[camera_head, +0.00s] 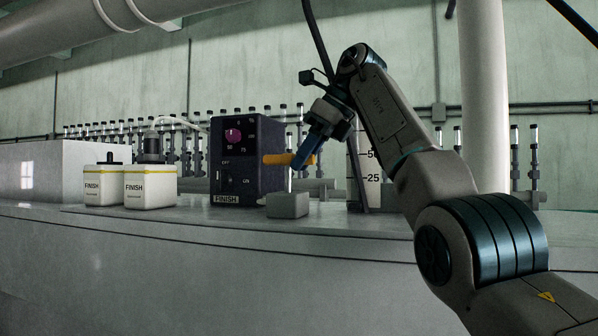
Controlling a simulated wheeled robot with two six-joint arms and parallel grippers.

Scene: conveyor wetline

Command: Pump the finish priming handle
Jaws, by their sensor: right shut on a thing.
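The finish priming handle (276,160) is an orange bar. It sticks out to the right from a dark control box (246,138) labelled FINISH, with a pink knob on its face. My right gripper (303,160) comes down from the upper right and is shut on the handle near its outer end. The orange tip shows just past the fingers. The handle lies about level. My left gripper is not in view.
Two white FINISH containers (150,188) stand left of the box, one with a hose. A small grey block (287,205) sits below the handle. A marked white gauge (370,172) stands behind my right arm. The front counter (180,225) is clear.

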